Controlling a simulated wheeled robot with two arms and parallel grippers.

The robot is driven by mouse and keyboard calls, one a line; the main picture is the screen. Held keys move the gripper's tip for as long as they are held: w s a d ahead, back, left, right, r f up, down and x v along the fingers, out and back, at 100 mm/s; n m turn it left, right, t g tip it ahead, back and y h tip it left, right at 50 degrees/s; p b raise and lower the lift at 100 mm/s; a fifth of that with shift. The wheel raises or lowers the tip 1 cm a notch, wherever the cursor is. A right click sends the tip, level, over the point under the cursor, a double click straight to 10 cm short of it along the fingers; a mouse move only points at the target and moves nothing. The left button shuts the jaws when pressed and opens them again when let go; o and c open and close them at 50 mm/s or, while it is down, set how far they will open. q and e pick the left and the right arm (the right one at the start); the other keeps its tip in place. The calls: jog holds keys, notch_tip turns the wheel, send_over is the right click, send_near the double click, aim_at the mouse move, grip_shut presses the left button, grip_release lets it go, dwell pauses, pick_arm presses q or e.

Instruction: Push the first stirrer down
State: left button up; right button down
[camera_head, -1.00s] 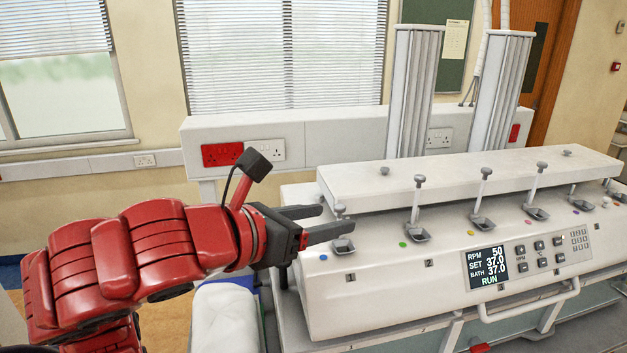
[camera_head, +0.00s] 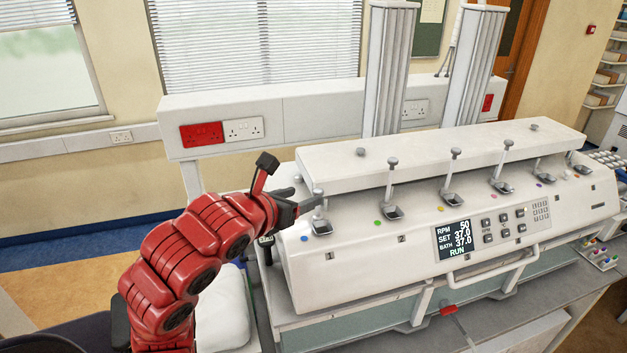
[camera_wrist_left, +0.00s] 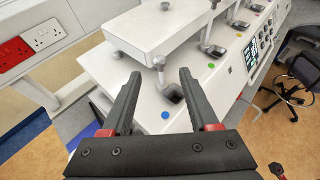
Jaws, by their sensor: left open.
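The first stirrer is a grey rod with a round knob (camera_head: 318,193) over a grey cup (camera_head: 321,228), at station 1 on the left end of the white dissolution bath (camera_head: 345,262). A blue dot lies beside it. My left gripper (camera_head: 308,199) is open at the knob's height, its fingers partly overlapping the rod in the head view. In the left wrist view, the knob (camera_wrist_left: 159,61) and cup (camera_wrist_left: 172,94) show between the two spread finger tips of my left gripper (camera_wrist_left: 160,73). I cannot tell whether a finger touches the rod. My right gripper is out of view.
Several like stirrers, such as the second (camera_head: 391,185), stand in a row to the right. A raised white housing (camera_head: 430,155) runs behind them. A display (camera_head: 454,239) reads RUN. A wall trunking with sockets (camera_head: 243,130) lies behind. A black chair (camera_wrist_left: 300,85) shows in the wrist view.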

aim_at(318, 190)
pick_arm(q)
jog(key=p+x, duration=0.2)
jog(key=x, duration=0.3)
jog(key=shift+w+d+f, duration=0.15)
jog(key=shift+w+d, duration=0.05)
jog(key=shift+w, duration=0.15)
jog(key=shift+w+f, duration=0.25)
grip_shut()
dwell(0.8)
